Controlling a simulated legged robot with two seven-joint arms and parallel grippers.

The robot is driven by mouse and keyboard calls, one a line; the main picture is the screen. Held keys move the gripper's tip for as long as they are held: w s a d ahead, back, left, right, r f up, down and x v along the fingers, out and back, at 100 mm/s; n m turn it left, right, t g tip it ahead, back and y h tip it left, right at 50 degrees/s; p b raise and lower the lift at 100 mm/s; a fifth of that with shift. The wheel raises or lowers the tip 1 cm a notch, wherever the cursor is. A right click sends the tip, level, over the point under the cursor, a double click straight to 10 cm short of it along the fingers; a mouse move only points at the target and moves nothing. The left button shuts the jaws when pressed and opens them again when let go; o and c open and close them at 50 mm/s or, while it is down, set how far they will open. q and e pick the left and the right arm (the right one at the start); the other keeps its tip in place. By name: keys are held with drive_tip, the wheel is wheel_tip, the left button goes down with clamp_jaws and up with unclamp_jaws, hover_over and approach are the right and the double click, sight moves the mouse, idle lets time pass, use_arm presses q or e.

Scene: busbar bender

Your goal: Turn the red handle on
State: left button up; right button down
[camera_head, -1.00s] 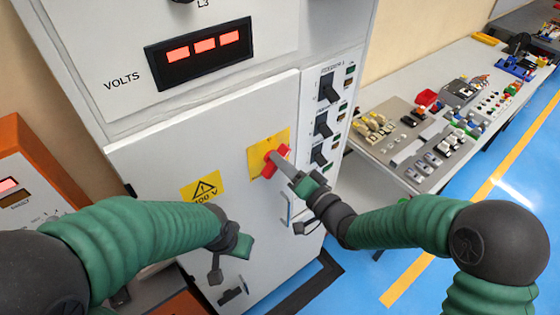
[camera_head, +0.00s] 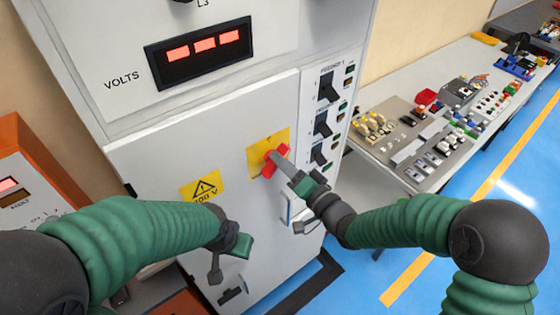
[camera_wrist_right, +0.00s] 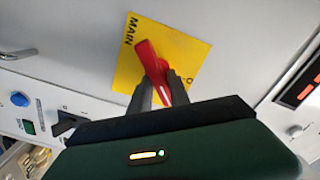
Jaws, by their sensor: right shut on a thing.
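The red handle (camera_head: 270,162) sits on a yellow plate (camera_head: 257,150) on the grey cabinet door. It also shows in the right wrist view (camera_wrist_right: 150,62), tilted on the yellow plate (camera_wrist_right: 186,57) marked MAIN. My right gripper (camera_head: 279,158) reaches the handle from the right. Its two fingers (camera_wrist_right: 160,90) are shut on the handle in the wrist view, and the handle's lower end lies between them. My left gripper (camera_head: 230,255) hangs in front of the lower door, apart from the handle. Its fingertips are too unclear to tell their opening.
The cabinet door (camera_head: 150,165) carries a yellow warning label (camera_head: 201,188). A voltage display (camera_head: 200,52) is above. Black switches (camera_head: 325,88) line the panel to the right.

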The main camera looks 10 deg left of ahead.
drive_tip(key=shift+d+f, duration=0.15)
drive_tip(key=shift+f, duration=0.3)
drive_tip(key=c, duration=1.4)
unclamp_jaws()
drive_tip(key=shift+o, duration=0.4)
drive_tip(key=shift+w+d+r, duration=0.1)
drive_tip(key=shift+d+r, duration=0.05)
drive_tip(key=shift+d, duration=0.1)
use_arm(q)
drive_tip(key=w+p+v, duration=0.1)
drive_tip(key=p+v, duration=0.5)
drive_tip(key=p, duration=0.1)
drive_tip(key=shift+w+d+r, duration=0.2)
drive_tip(key=shift+d+r, duration=0.05)
drive_tip(key=shift+r, duration=0.3)
use_arm(e)
drive_tip(key=v, duration=1.7)
